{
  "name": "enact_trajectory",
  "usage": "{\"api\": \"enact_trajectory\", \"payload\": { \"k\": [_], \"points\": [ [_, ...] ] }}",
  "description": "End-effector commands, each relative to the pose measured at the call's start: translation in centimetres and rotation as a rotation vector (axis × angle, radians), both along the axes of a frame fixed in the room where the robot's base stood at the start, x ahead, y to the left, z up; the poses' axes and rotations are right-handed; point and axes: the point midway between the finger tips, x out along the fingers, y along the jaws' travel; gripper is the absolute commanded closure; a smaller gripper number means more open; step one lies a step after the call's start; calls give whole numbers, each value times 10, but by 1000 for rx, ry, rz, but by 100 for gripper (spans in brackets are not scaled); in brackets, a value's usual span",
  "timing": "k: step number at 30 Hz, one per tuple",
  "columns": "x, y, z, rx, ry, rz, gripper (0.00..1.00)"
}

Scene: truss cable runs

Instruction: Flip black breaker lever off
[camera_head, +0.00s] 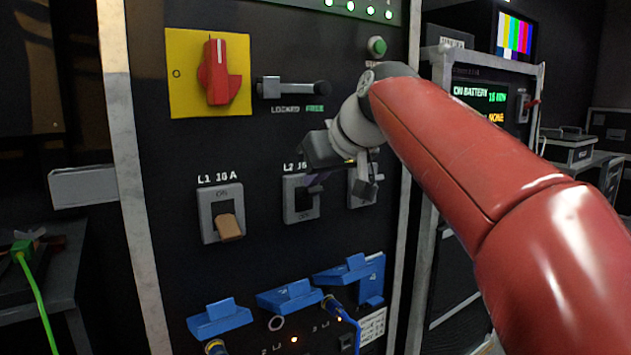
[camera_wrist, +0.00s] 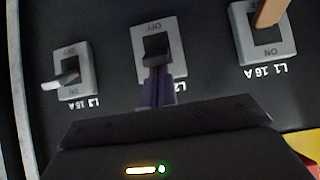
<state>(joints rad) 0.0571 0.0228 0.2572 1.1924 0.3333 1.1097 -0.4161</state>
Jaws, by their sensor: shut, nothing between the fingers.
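The black breaker lever (camera_wrist: 156,48) sits in the grey L2 frame (camera_wrist: 178,45), the middle of three breakers. In the wrist view, which shows the panel upside down, the OFF mark is above it; the fingers cover the frame's lower part. My gripper (camera_wrist: 157,88) is shut and empty, its purple fingertips right at the lever's lower side in that view. Contact cannot be told for certain. In the head view my gripper (camera_head: 316,183) is in front of the L2 frame (camera_head: 301,212) and hides most of the lever.
The L1 breaker has a tan lever (camera_head: 229,227) at its OFF end. The L3 breaker has a pale lever (camera_wrist: 62,82). Blue socket covers (camera_head: 287,297) stick out below.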

Motion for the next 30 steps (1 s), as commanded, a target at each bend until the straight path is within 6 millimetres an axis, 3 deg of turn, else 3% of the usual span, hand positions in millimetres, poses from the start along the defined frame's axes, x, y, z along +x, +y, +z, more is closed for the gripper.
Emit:
{"api": "enact_trajectory", "payload": {
  "k": [19, 30],
  "points": [
    [-9, -6, -20, 114, -170, -2, 100],
    [-17, -12, -37, 110, -162, 0, 100]
  ]
}}
